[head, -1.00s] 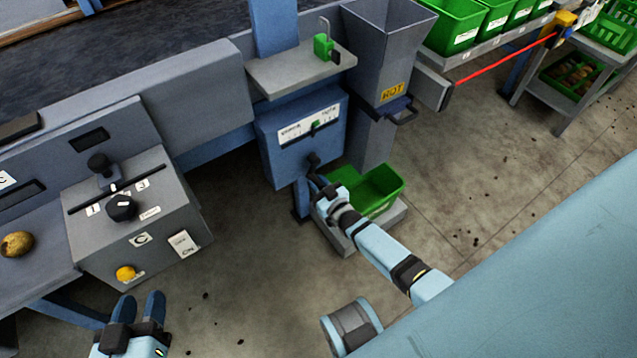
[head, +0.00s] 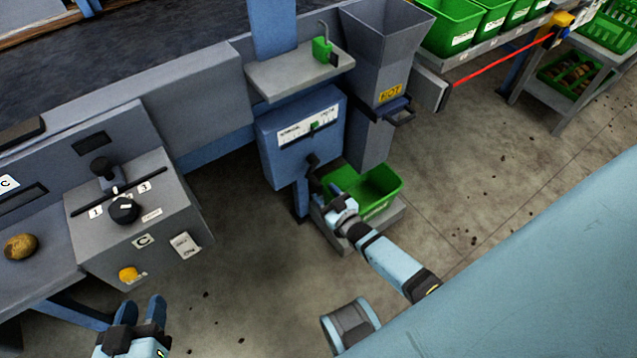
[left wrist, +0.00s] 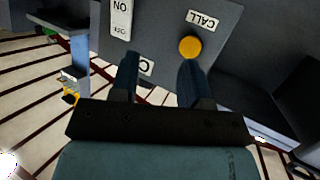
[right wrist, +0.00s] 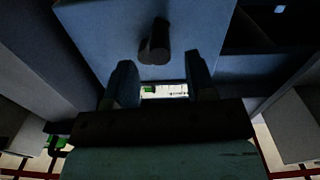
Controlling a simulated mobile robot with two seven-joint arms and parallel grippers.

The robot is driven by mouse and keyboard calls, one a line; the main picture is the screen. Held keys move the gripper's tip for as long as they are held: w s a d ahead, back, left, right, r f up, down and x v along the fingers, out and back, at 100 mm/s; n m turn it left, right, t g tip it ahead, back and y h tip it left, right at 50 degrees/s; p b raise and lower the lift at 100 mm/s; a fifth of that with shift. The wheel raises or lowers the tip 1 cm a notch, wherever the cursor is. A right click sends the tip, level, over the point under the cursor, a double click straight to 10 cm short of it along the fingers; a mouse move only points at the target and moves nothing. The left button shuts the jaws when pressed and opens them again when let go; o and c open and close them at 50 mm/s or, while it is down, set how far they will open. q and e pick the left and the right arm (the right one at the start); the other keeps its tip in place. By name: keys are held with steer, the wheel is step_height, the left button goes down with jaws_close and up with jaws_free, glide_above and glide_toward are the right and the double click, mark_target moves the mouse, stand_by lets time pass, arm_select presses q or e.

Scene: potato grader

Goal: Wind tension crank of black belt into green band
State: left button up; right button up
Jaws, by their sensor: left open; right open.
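The tension crank is a black handle (head: 312,163) on the front of a blue box (head: 275,160) below a grey shelf. It also shows in the right wrist view (right wrist: 155,42), just beyond the fingertips. A white scale (head: 308,126) with a small green mark sits on the box above the crank; its pointer is too small to read. My right gripper (head: 322,190) is open near the crank; in the right wrist view its fingers (right wrist: 155,80) are apart with the crank ahead between them. My left gripper (head: 142,308) is open and empty, low before the grey control box; its fingers show in the left wrist view (left wrist: 160,80).
The control box (head: 180,215) has a black knob (head: 124,209) and a yellow button (head: 128,274). A green crate (head: 385,185) stands on a low stand beside my right gripper. A grey chute (head: 385,50) rises behind. A potato (head: 20,246) lies at left.

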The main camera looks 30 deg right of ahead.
mark_target(318, 186)
arm_select(q)
steer(key=shift+g+y, duration=0.5)
steer(key=shift+g, duration=0.3)
steer(key=f, duration=0.1)
steer(key=s+a+f+p, duration=0.1)
steer(key=f, duration=0.1)
steer(key=shift+s+a+f, duration=0.2)
steer(key=shift+s+a, duration=0.05)
steer(key=shift+s, duration=0.15)
arm_select(e)
steer(key=s, duration=0.9)
steer(key=shift+s+d, duration=0.15)
steer(key=shift+d, duration=0.2)
arm_select(q)
steer(key=w+d+r+t+h+b, duration=0.2)
steer(key=d+r+t+h+b, duration=0.35)
steer(key=r+b, duration=0.4)
steer(key=f, duration=0.1)
steer(key=f+g+b, duration=0.1)
steer(key=f, duration=0.1)
steer(key=f+g+b, duration=0.1)
steer(key=shift+w+d+f+m+y, duration=0.2)
steer(key=shift+w+m+y, duration=0.05)
steer(key=shift+m+y, duration=0.15)
arm_select(e)
steer(key=w, duration=0.9)
steer(key=w+a, duration=0.1)
steer(key=w, duration=0.3)
steer(key=shift+w, duration=0.15)
steer(key=shift+c, duration=0.3)
